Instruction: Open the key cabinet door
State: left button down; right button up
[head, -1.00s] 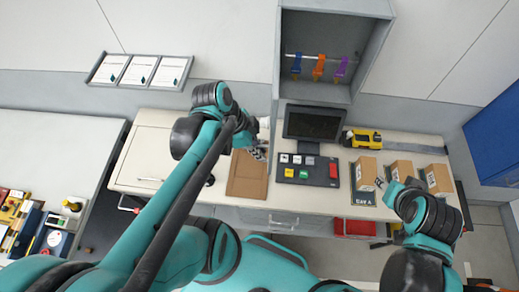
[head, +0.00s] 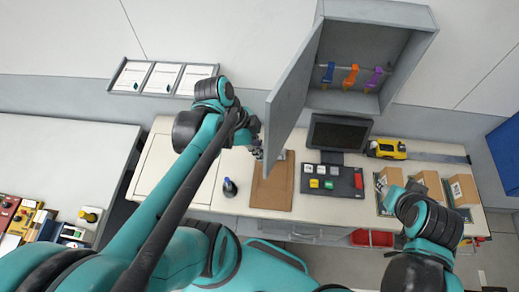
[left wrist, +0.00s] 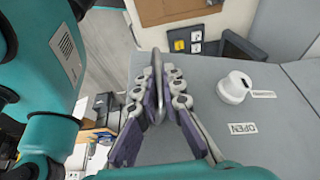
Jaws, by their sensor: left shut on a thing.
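The grey key cabinet (head: 403,62) hangs on the wall at the upper right of the head view. Its door (head: 294,88) stands swung out to the left, with the inside exposed. Blue, orange and purple key tags (head: 351,75) hang in a row inside. My left gripper (head: 257,148) is at the door's free edge.
Below the cabinet, the counter holds a monitor (head: 338,133), a button panel (head: 332,181), a brown clipboard (head: 272,187), a yellow tool (head: 387,149) and cardboard boxes (head: 428,185). Papers (head: 162,79) are on the wall at left.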

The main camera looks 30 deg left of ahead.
pick_arm(q)
jog(key=c, duration=1.6)
grip_release()
jog(key=shift+s, duration=0.1)
jog(key=shift+c, duration=0.2)
jog(key=v, duration=1.2)
jog(key=shift+d, duration=0.1)
